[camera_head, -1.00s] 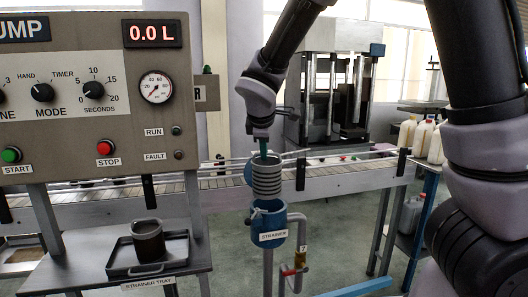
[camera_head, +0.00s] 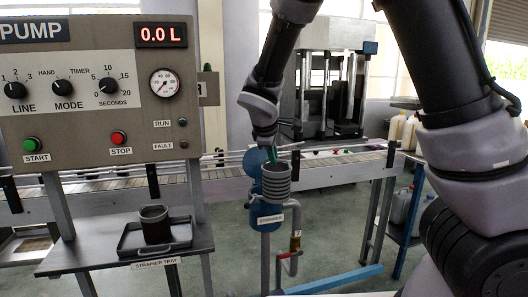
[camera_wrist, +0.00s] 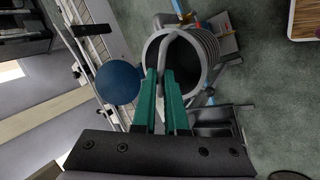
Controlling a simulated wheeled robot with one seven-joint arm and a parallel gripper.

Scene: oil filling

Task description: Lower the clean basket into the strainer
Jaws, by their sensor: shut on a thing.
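My gripper (camera_head: 271,156) is shut on the handle of the clean basket (camera_head: 276,182), a grey ribbed cylinder. In the wrist view the green fingers (camera_wrist: 165,85) close on the basket's thin bail, and the basket (camera_wrist: 208,50) hangs below with its open mouth toward the camera. The blue strainer (camera_head: 266,216) stands on a grey pipe, with its label on the front. In the head view the basket overlaps the strainer's upper part and hides its mouth. I cannot tell whether the basket's bottom is inside it. A round blue lid (camera_wrist: 120,82) is beside the basket.
A dark basket (camera_head: 154,224) stands on the strainer tray (camera_head: 128,246) at the left. The pump panel (camera_head: 90,100) rises above it. A conveyor (camera_head: 330,172) runs behind the strainer. A pipe with a red-handled valve (camera_head: 290,254) is at its right.

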